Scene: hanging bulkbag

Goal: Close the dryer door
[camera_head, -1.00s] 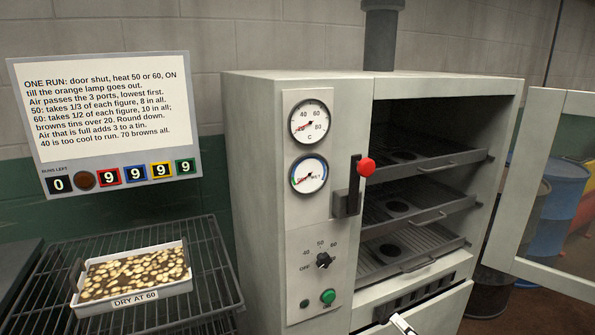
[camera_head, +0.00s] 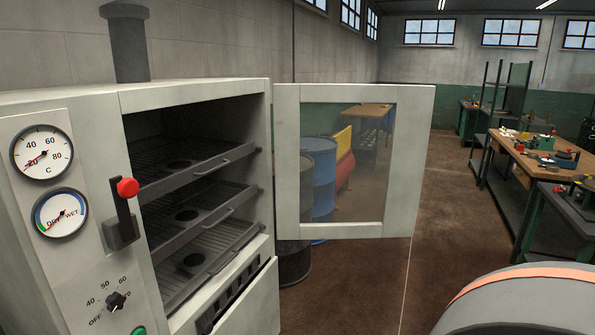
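The dryer (camera_head: 194,92) stands at the left in the head view. Its door (camera_head: 399,168), a pale frame with a glass pane, is swung wide open, out to the right of the cabinet. The open front shows several empty-looking racks (camera_head: 205,196) inside. A latch handle with a red knob (camera_head: 127,187) sits on the front panel, left of the opening. A large grey rounded shape with an orange band fills the lower right corner; I cannot tell what it is. Neither of my grippers is in view.
Blue drums (camera_head: 319,170) and a dark bin (camera_head: 293,262) stand behind and below the door. A wooden workbench (camera_head: 541,163) with tools is at the right. The brown floor (camera_head: 432,225) between door and bench is clear.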

